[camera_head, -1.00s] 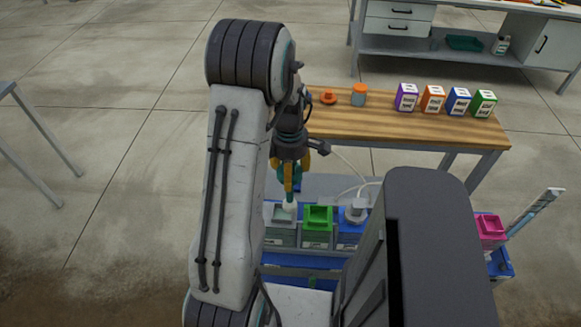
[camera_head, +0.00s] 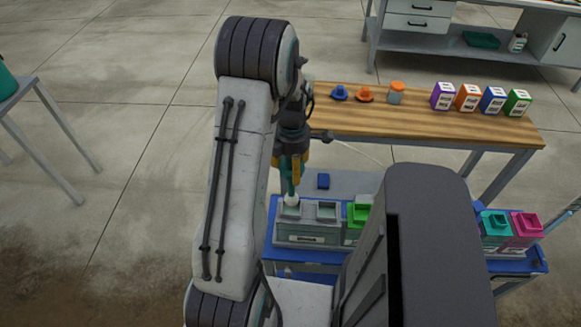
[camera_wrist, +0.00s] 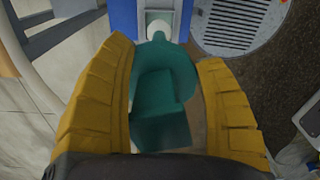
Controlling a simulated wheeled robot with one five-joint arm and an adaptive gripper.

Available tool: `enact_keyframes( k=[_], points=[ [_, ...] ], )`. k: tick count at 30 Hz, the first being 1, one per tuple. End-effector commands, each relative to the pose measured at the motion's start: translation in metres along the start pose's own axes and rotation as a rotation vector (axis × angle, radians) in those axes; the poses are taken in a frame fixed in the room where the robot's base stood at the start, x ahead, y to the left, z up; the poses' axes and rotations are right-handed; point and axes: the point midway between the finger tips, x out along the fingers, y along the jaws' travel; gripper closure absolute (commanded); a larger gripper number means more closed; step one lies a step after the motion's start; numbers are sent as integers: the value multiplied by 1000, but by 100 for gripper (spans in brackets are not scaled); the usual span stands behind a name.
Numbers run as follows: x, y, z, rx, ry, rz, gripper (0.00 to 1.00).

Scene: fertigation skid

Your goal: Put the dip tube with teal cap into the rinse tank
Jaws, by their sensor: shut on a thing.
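My gripper (camera_head: 291,182) is shut on the teal cap (camera_wrist: 160,95), which fills the space between its yellow fingers in the wrist view. A white round part (camera_head: 291,200) shows just below the fingers in the head view. It also shows beyond the cap in the wrist view. The gripper hangs over the left end of a grey tank (camera_head: 305,238) with a label. I cannot tell whether the white part is above or inside its opening. The labels are too small to read, so I cannot tell which tank is the rinse tank.
A green tank (camera_head: 357,216) stands right of the grey one, partly hidden by my body. Teal (camera_head: 494,229) and pink (camera_head: 525,226) tanks stand farther right. Behind is a wooden bench (camera_head: 430,122) with caps and several coloured boxes. A round grey grate (camera_wrist: 232,22) shows in the wrist view.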

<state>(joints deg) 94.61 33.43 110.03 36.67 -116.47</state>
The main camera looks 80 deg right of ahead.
Motion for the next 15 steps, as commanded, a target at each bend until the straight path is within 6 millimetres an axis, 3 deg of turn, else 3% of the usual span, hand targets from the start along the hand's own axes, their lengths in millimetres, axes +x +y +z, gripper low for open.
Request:
enact_keyframes(
  k=[15],
  points=[
    [14, 1, 0, -39, 0, -1, 69]
  ],
)
